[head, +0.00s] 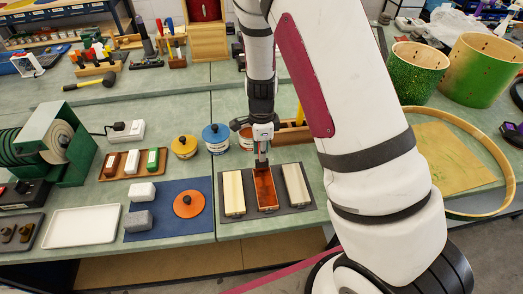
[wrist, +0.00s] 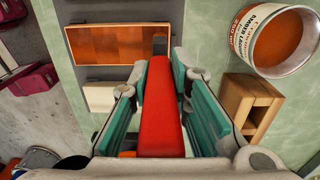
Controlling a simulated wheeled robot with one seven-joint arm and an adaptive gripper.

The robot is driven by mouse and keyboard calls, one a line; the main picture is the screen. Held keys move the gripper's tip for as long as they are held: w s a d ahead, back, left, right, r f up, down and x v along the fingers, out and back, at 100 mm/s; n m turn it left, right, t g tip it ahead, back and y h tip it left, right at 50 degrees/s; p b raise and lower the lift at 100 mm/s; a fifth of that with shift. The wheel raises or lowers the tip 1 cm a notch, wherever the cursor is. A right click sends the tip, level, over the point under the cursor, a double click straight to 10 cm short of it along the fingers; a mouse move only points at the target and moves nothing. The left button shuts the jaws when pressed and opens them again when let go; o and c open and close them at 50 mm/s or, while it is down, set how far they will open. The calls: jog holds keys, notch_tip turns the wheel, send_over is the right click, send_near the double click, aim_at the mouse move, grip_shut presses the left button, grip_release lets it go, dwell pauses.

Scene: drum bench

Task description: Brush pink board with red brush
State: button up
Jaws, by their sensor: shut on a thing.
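My gripper (head: 262,150) is shut on the red brush (wrist: 162,110), whose red handle lies between the teal finger pads in the wrist view. The brush points down at the middle board (head: 265,190), which looks glossy orange-brown, not clearly pink. In the wrist view this board (wrist: 108,45) lies just beyond the brush, near its right end. The bristles are mostly hidden, so I cannot tell whether they touch it. A cream board (head: 233,192) lies to the left and a pale greyish board (head: 296,185) to the right, all on a dark tray (head: 250,212).
An open can (wrist: 278,40) of orange lacquer and a wooden box (wrist: 252,105) stand close to the gripper. Yellow (head: 184,147) and blue (head: 215,138) cans stand to the left. A blue mat (head: 165,222) holds blocks and an orange disc. Drum shells stand at right.

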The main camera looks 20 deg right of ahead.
jog(key=shift+r+p, duration=1)
jog(key=shift+r, duration=2)
